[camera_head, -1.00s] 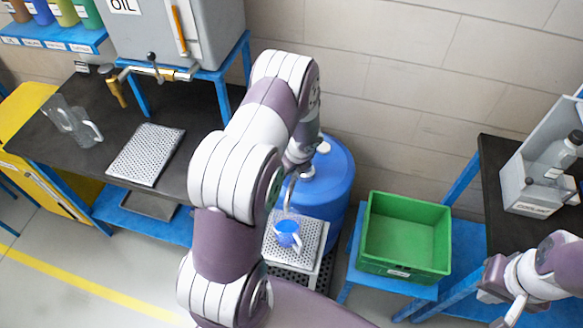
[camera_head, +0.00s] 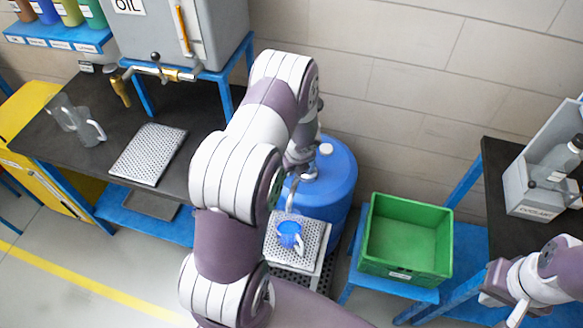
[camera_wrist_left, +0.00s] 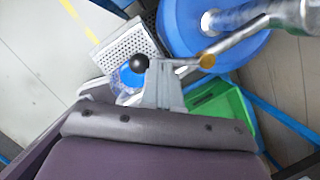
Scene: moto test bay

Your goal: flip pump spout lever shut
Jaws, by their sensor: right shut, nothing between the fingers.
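The blue drum (camera_head: 338,185) stands behind my left arm, with the grey pump (camera_head: 310,172) on top, partly hidden by that arm. In the left wrist view, the pump spout (camera_wrist_left: 240,37) slants down to a brass-coloured part (camera_wrist_left: 207,60). A thin lever with a black ball knob (camera_wrist_left: 139,62) runs sideways from there. My left gripper (camera_wrist_left: 165,62) looks shut, its tips at the lever just right of the knob. Contact cannot be told. A blue jug (camera_head: 289,234) stands on a perforated tray (camera_head: 313,238) below. My right gripper (camera_head: 516,314) is shut and empty at lower right.
A green crate (camera_head: 408,275) stands on a blue stand right of the drum. A coolant box (camera_head: 527,197) sits on the right bench.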

